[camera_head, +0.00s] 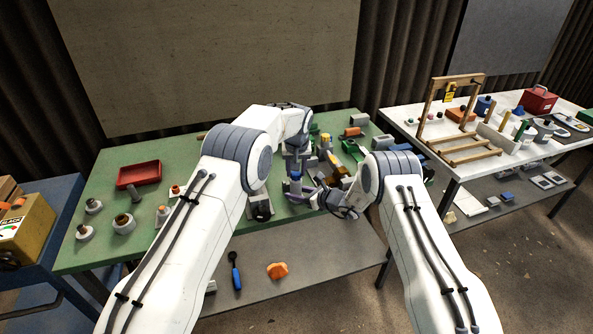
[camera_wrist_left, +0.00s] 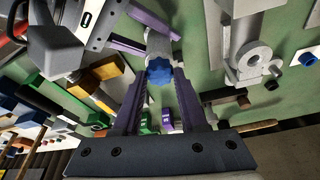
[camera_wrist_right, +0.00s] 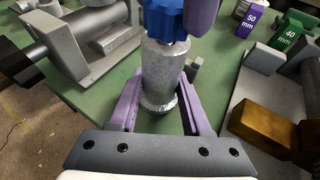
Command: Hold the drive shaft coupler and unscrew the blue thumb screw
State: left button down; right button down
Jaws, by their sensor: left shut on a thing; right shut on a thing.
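The drive shaft coupler (camera_wrist_right: 160,75) is a grey metal cylinder, upright in the right wrist view. The blue thumb screw (camera_wrist_right: 165,18) is a ribbed knob on its top end. My right gripper (camera_wrist_right: 158,92) is shut on the coupler's body, its purple fingers on both sides. My left gripper (camera_wrist_left: 160,80) is shut on the blue thumb screw, which shows between its purple fingers in the left wrist view (camera_wrist_left: 160,71). One left finger shows beside the screw in the right wrist view. In the head view both grippers meet over the green table, small and partly hidden by my arms.
The green table (camera_head: 150,228) holds a red tray (camera_head: 139,174), several grey round parts at the left and crowded blocks behind the grippers. In the right wrist view, a grey clamp-like fixture (camera_wrist_right: 85,50) stands left and a brown block (camera_wrist_right: 265,128) lies right.

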pick_arm(q)
jog(key=shift+r, duration=0.5)
dwell(0.3)
jog(key=shift+r, duration=1.3)
pick_arm(e)
jog(key=shift+c, duration=1.4)
grip_release()
jog(key=shift+s+d, duration=0.1)
jog(key=shift+d, duration=0.05)
